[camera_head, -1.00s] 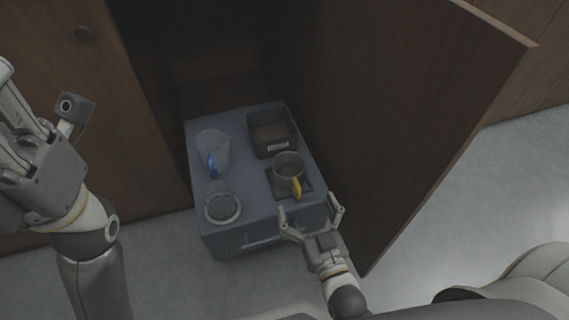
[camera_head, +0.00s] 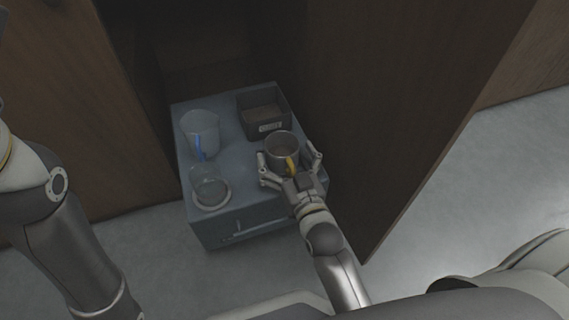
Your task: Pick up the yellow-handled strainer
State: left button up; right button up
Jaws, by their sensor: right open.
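The strainer (camera_head: 283,147) is a grey metal cup with a short yellow handle (camera_head: 291,164) pointing toward me. It sits at the right of the top of a grey drawer unit. My right gripper (camera_head: 290,165) is open, with one finger on each side of the yellow handle and close to the cup. I cannot tell whether a finger touches it. The gripper hides the end of the handle and the surface under it. My left arm shows at the left edge, but its gripper is out of view.
On the grey unit (camera_head: 240,158) stand a clear jug (camera_head: 199,132) with a blue handle, a clear round vessel (camera_head: 210,188) at the front left, and a dark open box (camera_head: 263,110) behind the strainer. An open wooden door (camera_head: 390,110) rises close on the right.

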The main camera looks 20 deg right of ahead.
jog(key=shift+w, duration=0.2)
jog(key=shift+c, duration=0.2)
jog(key=c, duration=1.1)
jog(key=shift+r, duration=0.2)
